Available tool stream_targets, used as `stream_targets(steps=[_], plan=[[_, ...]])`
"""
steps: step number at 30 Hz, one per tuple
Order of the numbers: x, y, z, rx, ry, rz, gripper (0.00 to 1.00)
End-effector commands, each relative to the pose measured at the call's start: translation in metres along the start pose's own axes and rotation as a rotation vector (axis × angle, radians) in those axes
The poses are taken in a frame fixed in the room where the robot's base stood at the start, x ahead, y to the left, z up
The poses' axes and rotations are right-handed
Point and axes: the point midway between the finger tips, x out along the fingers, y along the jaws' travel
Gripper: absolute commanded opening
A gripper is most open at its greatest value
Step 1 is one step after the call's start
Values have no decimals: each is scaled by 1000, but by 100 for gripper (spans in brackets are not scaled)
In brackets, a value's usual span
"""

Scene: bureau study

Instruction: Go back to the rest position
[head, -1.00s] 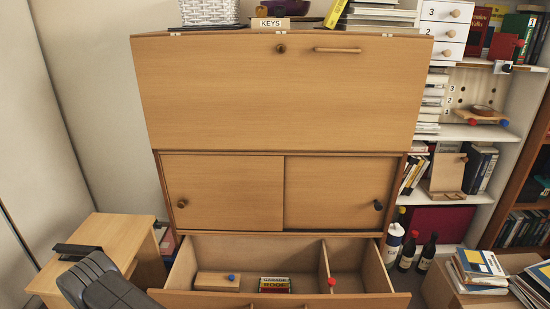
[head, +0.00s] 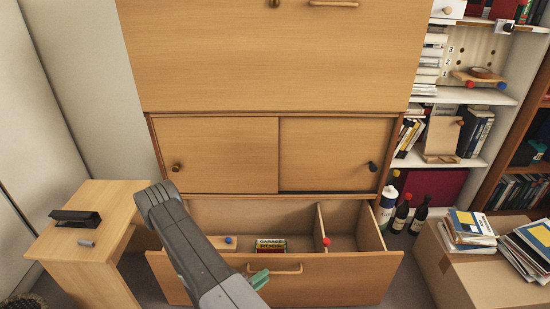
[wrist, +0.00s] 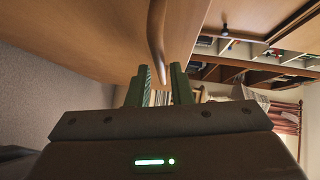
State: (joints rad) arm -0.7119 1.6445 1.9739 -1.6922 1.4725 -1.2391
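My gripper (head: 258,279) is at the front of the pulled-out bottom drawer (head: 340,284), close by its wooden handle (head: 284,271). In the wrist view, my gripper (wrist: 161,74) has its two green fingers apart, with the handle (wrist: 157,35) running into view between them. A gap shows beside the handle, so the fingers look open; exact contact is hard to tell. My arm crosses the drawer's left part.
The drawer holds a book (head: 270,245) and a wooden block, partly hidden by my arm. A side table (head: 78,234) with a stapler (head: 76,218) stands left. Bottles (head: 402,212) and a cardboard box (head: 452,275) stand right. Upper cabinet doors are shut.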

Motion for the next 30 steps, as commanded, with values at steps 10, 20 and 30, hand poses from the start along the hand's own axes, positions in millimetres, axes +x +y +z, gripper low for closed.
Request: stream_targets(steps=[10, 20, 30], plan=[[18, 0, 0, 1, 0, 0, 20], [19, 0, 0, 0, -1, 0, 20], [10, -1, 0, 0, -3, -1, 20]])
